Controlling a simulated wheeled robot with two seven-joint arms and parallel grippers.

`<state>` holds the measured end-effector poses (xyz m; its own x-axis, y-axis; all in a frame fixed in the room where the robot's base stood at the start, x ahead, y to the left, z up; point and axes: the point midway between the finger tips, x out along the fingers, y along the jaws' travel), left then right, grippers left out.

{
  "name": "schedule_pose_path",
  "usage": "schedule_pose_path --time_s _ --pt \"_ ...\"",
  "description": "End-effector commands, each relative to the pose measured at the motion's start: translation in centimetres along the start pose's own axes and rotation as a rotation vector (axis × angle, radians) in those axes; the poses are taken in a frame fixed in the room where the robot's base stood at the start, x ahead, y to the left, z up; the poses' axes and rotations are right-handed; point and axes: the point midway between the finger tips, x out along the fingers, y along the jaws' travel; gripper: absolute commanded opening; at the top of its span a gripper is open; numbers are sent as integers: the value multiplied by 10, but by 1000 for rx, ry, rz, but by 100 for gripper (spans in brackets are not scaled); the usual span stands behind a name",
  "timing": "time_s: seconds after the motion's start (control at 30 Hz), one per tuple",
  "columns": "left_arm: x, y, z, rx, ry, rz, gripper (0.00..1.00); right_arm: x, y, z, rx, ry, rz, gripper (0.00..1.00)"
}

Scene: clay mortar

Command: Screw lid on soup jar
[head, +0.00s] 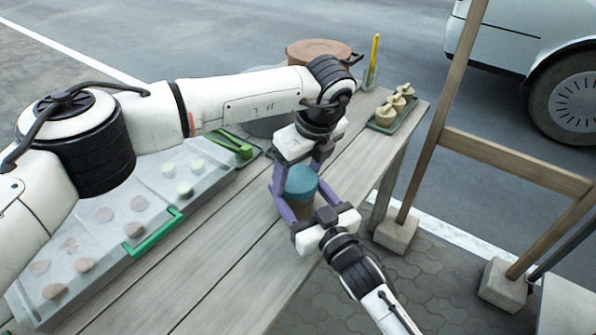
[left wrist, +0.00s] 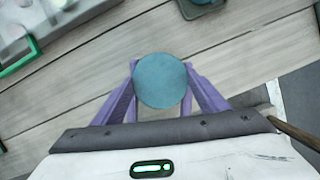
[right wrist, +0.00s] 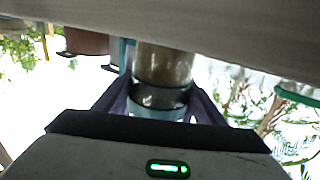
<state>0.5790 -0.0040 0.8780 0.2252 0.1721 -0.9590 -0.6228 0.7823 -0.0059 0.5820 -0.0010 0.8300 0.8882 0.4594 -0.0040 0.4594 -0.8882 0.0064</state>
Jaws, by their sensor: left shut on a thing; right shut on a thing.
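The blue round lid (head: 301,181) sits on top of the brownish soup jar (head: 297,208), which stands upright on the wooden table. My left gripper (head: 296,172) reaches in from above, with its purple fingers shut on the lid. The lid (left wrist: 161,80) shows between both fingertips in the left wrist view. My right gripper (head: 303,200) comes from the front right, low, and is shut on the jar. The upside-down right wrist view shows the jar body (right wrist: 163,65) between its fingers. I cannot tell how tightly the lid sits.
Clear trays with green handles (head: 150,235) hold several food portions at the left. A small tray of dumpling-like pieces (head: 395,108), a brown pot (head: 318,50) and a yellow stick (head: 375,50) in a glass stand behind. A wooden frame (head: 515,160) stands right of the table.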

Motion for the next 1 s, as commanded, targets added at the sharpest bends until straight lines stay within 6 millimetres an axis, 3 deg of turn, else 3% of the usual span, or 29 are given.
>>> schedule_pose_path --time_s 0.03,0.1,1.0 --pt "10 3 -2 -2 3 7 46 0 -2 -4 11 12 -5 24" --pt "10 3 -2 -2 3 7 46 0 -2 -4 12 13 -5 24" --pt "0 4 2 6 2 18 46 1 -2 -6 10 16 -4 24"
